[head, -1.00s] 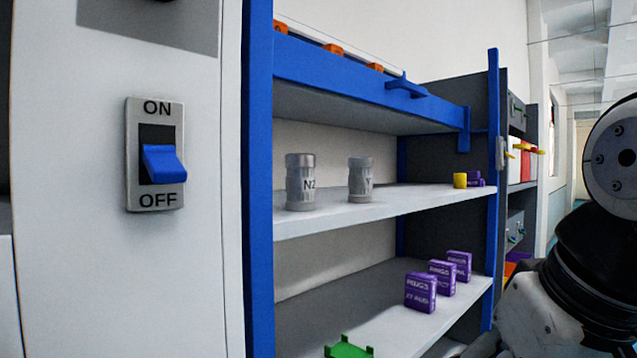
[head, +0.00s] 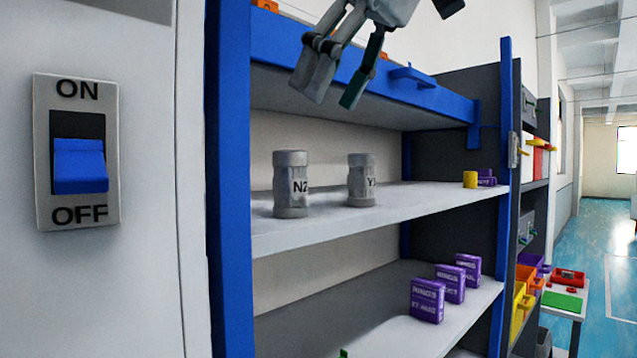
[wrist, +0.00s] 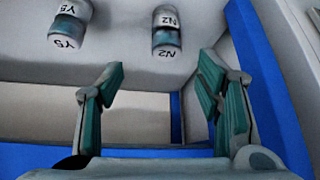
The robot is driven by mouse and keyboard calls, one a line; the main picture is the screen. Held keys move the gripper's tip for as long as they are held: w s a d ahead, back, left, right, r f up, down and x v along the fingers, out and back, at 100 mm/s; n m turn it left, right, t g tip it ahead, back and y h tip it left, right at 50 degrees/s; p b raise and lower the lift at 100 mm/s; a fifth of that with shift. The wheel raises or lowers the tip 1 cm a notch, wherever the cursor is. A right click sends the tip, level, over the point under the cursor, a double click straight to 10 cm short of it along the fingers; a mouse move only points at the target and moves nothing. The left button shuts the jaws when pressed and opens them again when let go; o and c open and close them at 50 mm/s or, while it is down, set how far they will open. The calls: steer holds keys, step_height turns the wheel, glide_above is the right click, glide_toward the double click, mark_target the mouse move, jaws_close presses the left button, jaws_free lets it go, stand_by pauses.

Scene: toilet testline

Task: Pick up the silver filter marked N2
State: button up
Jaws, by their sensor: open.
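The silver filter marked N2 (head: 291,184) stands upright on the upper white shelf, at the left in the head view. In the wrist view the N2 filter (wrist: 166,30) is at the top, ahead of and roughly between the fingertips. A second silver filter (head: 361,180) stands to its right, its label starting with Y; in the wrist view this filter (wrist: 70,22) reads Y5. My gripper (head: 333,97) is open and empty, above the filters near the blue top beam in the head view. Its two green-padded fingers (wrist: 160,80) are spread apart in the wrist view and touch neither filter.
The white shelf (head: 420,202) has a yellow item (head: 470,179) at its right end. Purple boxes (head: 427,300) stand on the lower shelf. A blue upright (head: 230,200) bounds the shelf at left, beside a panel with a blue switch (head: 79,165). The blue beam (head: 430,97) runs above.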

mark_target(279, 178)
steer(key=x, duration=0.4)
steer(key=b+x, duration=0.1)
steer(key=x, duration=0.3)
steer(key=shift+a+f, duration=0.15)
steer(key=shift+a, duration=0.2)
steer(key=x, duration=0.4)
steer(key=shift+s+a, duration=0.3)
steer(key=shift+w+a+f, duration=0.25)
steer(key=shift+f, duration=0.1)
steer(key=c, duration=1.3)
